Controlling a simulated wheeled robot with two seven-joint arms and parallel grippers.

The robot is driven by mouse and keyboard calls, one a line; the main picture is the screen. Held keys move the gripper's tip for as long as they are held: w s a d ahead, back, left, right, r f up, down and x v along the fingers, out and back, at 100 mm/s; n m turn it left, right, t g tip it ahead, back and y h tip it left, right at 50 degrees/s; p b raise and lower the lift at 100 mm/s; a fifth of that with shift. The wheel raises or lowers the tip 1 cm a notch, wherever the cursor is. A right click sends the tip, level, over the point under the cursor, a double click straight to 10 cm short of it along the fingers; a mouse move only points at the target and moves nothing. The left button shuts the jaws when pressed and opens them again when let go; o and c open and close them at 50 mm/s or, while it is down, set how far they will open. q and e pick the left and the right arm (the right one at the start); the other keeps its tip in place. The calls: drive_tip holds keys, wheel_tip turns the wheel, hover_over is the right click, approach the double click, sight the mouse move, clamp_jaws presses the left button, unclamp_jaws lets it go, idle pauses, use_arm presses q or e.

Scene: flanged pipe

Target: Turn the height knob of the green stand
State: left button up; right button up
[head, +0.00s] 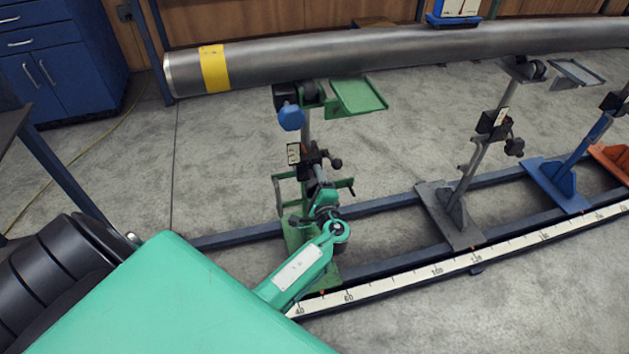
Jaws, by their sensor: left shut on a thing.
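The green stand (297,240) stands on the rail at the middle of the head view, with a green tray (358,97) and dark rollers at its top under the pipe. My green left arm reaches in from the lower left. My left gripper (318,172) is at the stand's post, below the dark clamp block, and is shut on the height knob, which the gripper mostly hides. A small dark ball-ended handle (337,163) shows just right of the gripper. A blue knob (291,117) hangs higher up by the rollers. My right gripper is not in view.
A long grey pipe (400,57) with a yellow band (214,68) lies across the stands above the gripper. A grey stand (453,215) and a blue stand (560,180) stand on the rails to the right. A scale strip (455,264) runs along the front rail.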

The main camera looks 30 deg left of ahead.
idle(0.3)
use_arm(q)
drive_tip(key=o, duration=1)
drive_tip(key=v, duration=1.3)
drive_tip(key=shift+s+d, duration=0.25)
drive_tip(key=shift+d, duration=0.05)
